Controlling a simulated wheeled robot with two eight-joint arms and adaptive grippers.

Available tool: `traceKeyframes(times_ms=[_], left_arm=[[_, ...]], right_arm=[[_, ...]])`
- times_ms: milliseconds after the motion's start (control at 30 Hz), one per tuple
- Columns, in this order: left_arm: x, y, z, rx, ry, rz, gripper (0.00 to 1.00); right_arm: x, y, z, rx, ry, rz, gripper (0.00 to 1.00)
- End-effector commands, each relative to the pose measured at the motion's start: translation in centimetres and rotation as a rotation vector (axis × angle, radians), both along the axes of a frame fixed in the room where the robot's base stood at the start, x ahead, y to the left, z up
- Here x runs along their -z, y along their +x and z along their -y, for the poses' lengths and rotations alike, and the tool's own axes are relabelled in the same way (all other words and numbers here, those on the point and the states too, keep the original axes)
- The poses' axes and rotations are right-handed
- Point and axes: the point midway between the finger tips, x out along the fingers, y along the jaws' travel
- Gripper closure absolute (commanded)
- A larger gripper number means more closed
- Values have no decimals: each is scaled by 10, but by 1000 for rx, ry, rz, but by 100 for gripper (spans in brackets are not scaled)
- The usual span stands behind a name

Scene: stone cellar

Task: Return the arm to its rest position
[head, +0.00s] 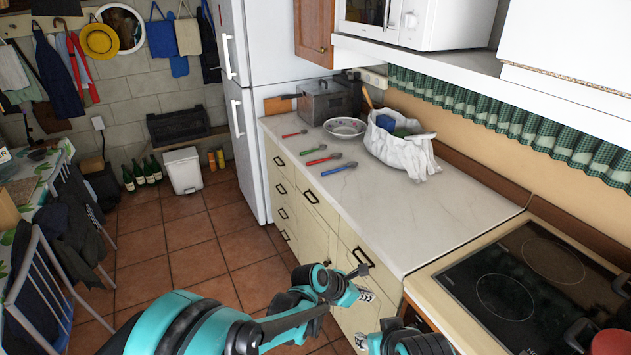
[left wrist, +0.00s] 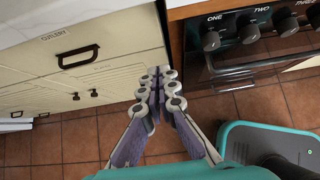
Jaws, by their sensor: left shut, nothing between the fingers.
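My left arm (head: 225,330) comes in from the lower left of the head view. It reaches forward, low in front of the cabinet drawers. My left gripper (head: 364,282) is beside the drawer fronts, below the counter top. In the left wrist view the fingers of my left gripper (left wrist: 160,85) are together and empty. They point at the gap between the cutlery drawer cabinet (left wrist: 85,45) and the oven (left wrist: 245,65). I cannot tell whether they touch either. Teal and dark parts of my body show at the bottom of the head view. My right gripper cannot be made out.
The counter (head: 400,225) holds utensils, a bowl (head: 345,127), a white bag (head: 400,150) and a metal box (head: 328,103). A hob (head: 520,275) is at right, a fridge (head: 258,160) at the back. Drawer handles stick out. The tiled floor (head: 190,240) at left is open.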

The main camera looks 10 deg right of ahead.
Motion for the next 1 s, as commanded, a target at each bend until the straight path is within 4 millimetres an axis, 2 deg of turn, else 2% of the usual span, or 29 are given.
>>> traceKeyframes(times_ms=[67, 167, 267, 433, 600, 800, 900, 1000], left_arm=[[-4, 1, -5, 9, 10, 18, 100], [-19, 2, -27, 53, 58, 96, 100], [-46, 1, -67, 145, 156, 238, 100], [-89, -17, -154, 374, 403, 511, 100], [-117, -52, -236, 645, 674, 723, 100], [-128, -109, -321, 1019, 994, 877, 100], [-125, -136, -354, 1208, 1126, 910, 100], [-121, -158, -377, 1368, 1220, 922, 100]], right_arm=[[0, 0, 0, 0, 0, 0, 60], [0, 0, 0, 0, 0, 0, 60], [0, 0, 0, 0, 0, 0, 60], [0, 0, 0, 0, 0, 0, 60], [0, 0, 0, 0, 0, 0, 60], [0, 0, 0, 0, 0, 0, 60], [0, 0, 0, 0, 0, 0, 60], [0, 0, 0, 0, 0, 0, 60]])
